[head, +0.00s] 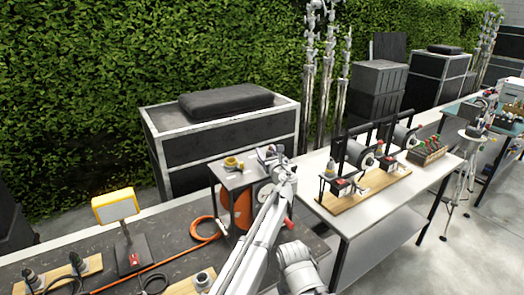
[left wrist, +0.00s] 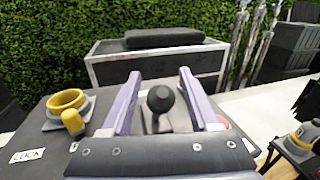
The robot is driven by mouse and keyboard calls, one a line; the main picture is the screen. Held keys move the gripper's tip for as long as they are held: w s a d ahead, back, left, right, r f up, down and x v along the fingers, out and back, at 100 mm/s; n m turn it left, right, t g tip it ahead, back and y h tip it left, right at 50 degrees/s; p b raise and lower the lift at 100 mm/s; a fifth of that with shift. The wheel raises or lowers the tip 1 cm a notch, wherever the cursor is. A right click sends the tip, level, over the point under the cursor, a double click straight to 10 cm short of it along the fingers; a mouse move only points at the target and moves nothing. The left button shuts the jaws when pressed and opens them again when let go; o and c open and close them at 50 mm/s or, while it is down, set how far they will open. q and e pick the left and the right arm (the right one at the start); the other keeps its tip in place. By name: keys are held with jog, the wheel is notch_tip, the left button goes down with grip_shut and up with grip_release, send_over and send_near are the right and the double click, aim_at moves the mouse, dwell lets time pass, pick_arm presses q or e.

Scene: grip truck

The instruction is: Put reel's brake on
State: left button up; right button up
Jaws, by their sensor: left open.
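The reel (head: 243,212), with orange cable, stands in a dark frame on the dark table; my left arm hides part of it. A black ball knob (left wrist: 161,99) on a grey base stands on the frame's dark top (left wrist: 42,135). In the left wrist view my left gripper (left wrist: 160,85) is open, with one purple finger on each side of the knob; I cannot tell whether they touch it. In the head view the left gripper (head: 270,155) is over the right side of the top. A yellow ring with a yellow knob (left wrist: 70,108) sits left of the fingers. My right gripper is not in view.
A white label reading LOCK (left wrist: 27,155) lies on the top at left. A yellow lamp (head: 115,207) and orange cable (head: 150,265) are on the dark table. A large black case (head: 225,145) stands behind. A white table (head: 350,210) with mounted gear is at right.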

pick_arm(q)
jog(key=shift+d+r, duration=0.1)
grip_shut()
dwell(0.4)
dwell(1.0)
